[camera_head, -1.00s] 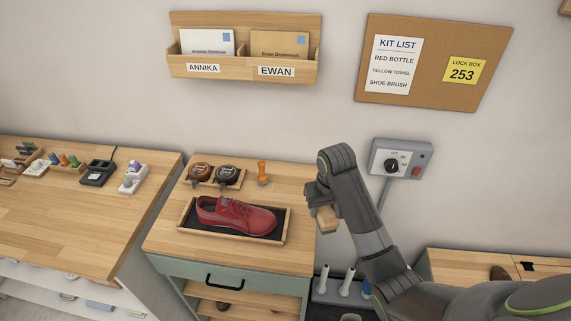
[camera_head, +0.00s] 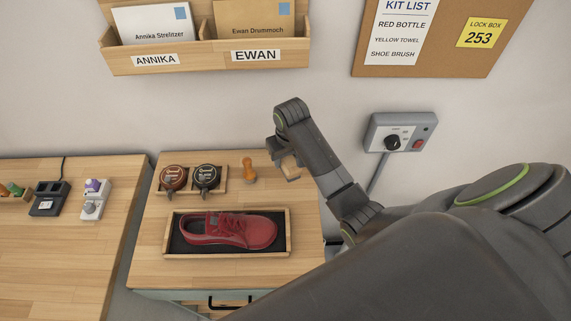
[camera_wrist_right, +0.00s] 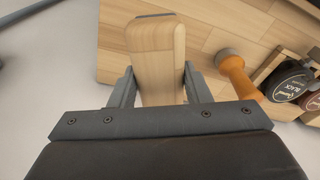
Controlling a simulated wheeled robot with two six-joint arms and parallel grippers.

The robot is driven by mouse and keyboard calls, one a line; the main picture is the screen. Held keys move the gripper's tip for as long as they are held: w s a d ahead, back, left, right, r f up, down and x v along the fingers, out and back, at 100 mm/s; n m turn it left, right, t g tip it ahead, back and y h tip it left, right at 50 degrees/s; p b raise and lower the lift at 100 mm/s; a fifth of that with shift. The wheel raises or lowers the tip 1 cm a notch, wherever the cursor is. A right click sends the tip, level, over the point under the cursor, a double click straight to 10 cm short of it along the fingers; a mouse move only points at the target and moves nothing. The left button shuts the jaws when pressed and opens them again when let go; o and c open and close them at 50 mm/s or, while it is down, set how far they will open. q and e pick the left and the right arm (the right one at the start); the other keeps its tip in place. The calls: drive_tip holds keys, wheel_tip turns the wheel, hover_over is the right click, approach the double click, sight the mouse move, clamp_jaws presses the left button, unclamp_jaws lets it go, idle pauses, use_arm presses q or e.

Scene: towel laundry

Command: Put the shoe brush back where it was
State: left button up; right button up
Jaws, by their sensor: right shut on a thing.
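The shoe brush (camera_head: 290,168) is a pale wooden block, held by my right gripper (camera_head: 281,152) over the back right part of the shoe table (camera_head: 305,220). In the right wrist view the brush (camera_wrist_right: 158,55) sits between the two fingers of the gripper (camera_wrist_right: 158,88), with its wooden back showing and a dark strip at its far end. I cannot tell whether it touches the tabletop. An orange-handled tool (camera_head: 249,172) stands just left of it, apart from it; it also shows in the right wrist view (camera_wrist_right: 238,75). My left gripper is not in view.
Two polish tins (camera_head: 205,177) sit in a small wooden tray at the back. A red shoe (camera_head: 230,230) lies in a dark-lined tray (camera_head: 287,240) in front. A control box (camera_head: 398,133) is on the wall at right. Bare wood shows at the table's back right.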

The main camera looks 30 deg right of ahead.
sight(286, 165)
drive_tip(key=shift+f, duration=0.3)
drive_tip(key=f, duration=0.3)
drive_tip(key=shift+w+f+p, duration=0.2)
drive_tip(key=shift+w+p, duration=0.05)
drive_tip(key=shift+p, duration=0.15)
drive_tip(key=shift+f, duration=0.5)
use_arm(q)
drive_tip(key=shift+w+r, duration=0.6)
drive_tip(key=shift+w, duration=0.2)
use_arm(e)
drive_tip(key=shift+s, duration=0.1)
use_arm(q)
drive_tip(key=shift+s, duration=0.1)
use_arm(e)
drive_tip(key=shift+f, duration=0.15)
drive_tip(key=o, duration=0.9)
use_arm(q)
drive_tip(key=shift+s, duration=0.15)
use_arm(e)
drive_tip(key=shift+o, duration=0.3)
